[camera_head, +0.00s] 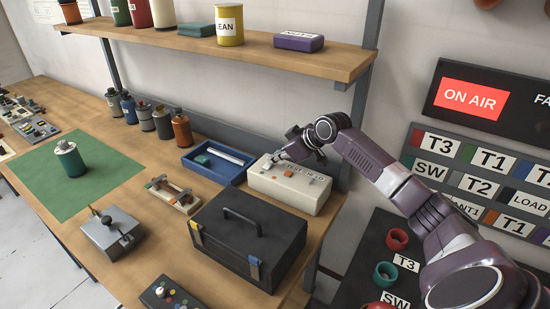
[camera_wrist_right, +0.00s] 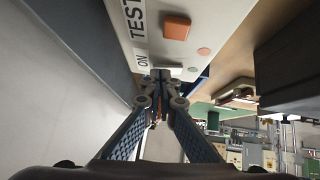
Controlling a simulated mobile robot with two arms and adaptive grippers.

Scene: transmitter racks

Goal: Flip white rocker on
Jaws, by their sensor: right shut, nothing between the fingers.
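A cream-white control box (camera_head: 292,192) stands at the back right of the wooden bench. My right gripper (camera_head: 281,156) reaches over its left end from the right. In the right wrist view the box face (camera_wrist_right: 185,50) carries "TEST" and "ON" lettering and an orange square button (camera_wrist_right: 177,28). A small white rocker (camera_wrist_right: 168,65) sits by the "ON" label. My right gripper (camera_wrist_right: 160,76) is shut and empty, its tips at or very close to the rocker and partly covering it. I cannot tell whether they touch, nor the rocker's tilt. My left gripper is not in view.
A blue tray (camera_head: 211,176) lies left of the box, and a black toolbox (camera_head: 240,255) stands in front of it. A shelf (camera_head: 220,45) with cans runs above. Labelled rack panels (camera_head: 490,190) stand at the right.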

